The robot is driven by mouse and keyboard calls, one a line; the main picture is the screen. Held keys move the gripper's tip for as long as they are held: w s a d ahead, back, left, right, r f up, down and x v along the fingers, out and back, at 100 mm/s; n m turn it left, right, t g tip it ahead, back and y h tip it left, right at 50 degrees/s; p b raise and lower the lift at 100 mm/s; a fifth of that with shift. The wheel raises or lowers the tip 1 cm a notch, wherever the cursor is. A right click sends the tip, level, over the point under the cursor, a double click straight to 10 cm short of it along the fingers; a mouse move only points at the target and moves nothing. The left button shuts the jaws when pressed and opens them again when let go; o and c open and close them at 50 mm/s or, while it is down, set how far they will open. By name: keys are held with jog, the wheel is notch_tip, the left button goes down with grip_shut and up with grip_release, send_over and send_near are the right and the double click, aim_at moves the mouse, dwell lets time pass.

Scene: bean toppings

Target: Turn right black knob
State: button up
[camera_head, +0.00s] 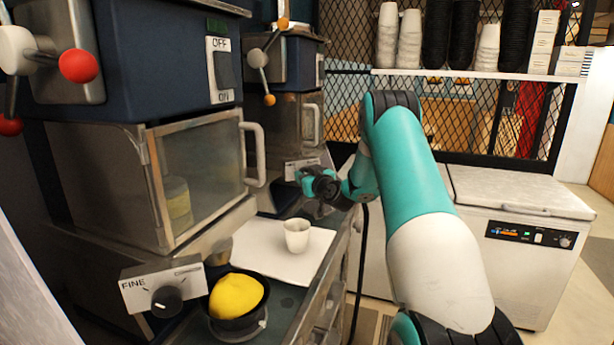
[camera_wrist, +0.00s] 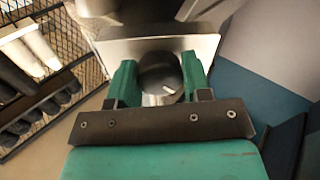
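The right black knob (camera_wrist: 163,78) shows in the wrist view, round and dark with a white pointer mark, on a pale metal panel. My gripper (camera_wrist: 160,75) has its two green fingers on either side of this knob. The fingers are apart; whether they press on the knob or only stand around it I cannot tell. In the head view my gripper (camera_head: 318,186) is low at the front of the far machine (camera_head: 300,120), by its small label plate (camera_head: 300,166), and hides the knob there. A nearer black knob (camera_head: 167,300) sits on the panel marked FINE, away from my gripper.
A white cup (camera_head: 297,234) stands on a white sheet (camera_head: 262,240) on the counter below my gripper. A dark bowl with a yellow heap (camera_head: 237,295) stands by the near machine (camera_head: 150,180). A white freezer (camera_head: 520,255) stands at the right. Cup stacks (camera_head: 388,35) line a shelf behind.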

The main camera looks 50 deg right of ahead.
jog(key=shift+f+m+b, duration=0.1)
jog(key=shift+m+b, duration=0.2)
jog(key=shift+b, duration=0.2)
jog(key=m+b, duration=0.2)
jog(key=shift+m+b, duration=0.4)
jog(key=m+b, duration=0.2)
jog(key=m, duration=0.2)
jog(key=shift+m, duration=0.4)
jog(key=m+b, duration=0.1)
jog(key=m, duration=0.4)
jog(key=shift+m+h, duration=0.3)
jog(key=shift+h, duration=0.1)
jog(key=m+p, duration=0.1)
jog(key=m, duration=0.3)
jog(key=shift+m, duration=0.5)
jog(key=o, duration=0.9)
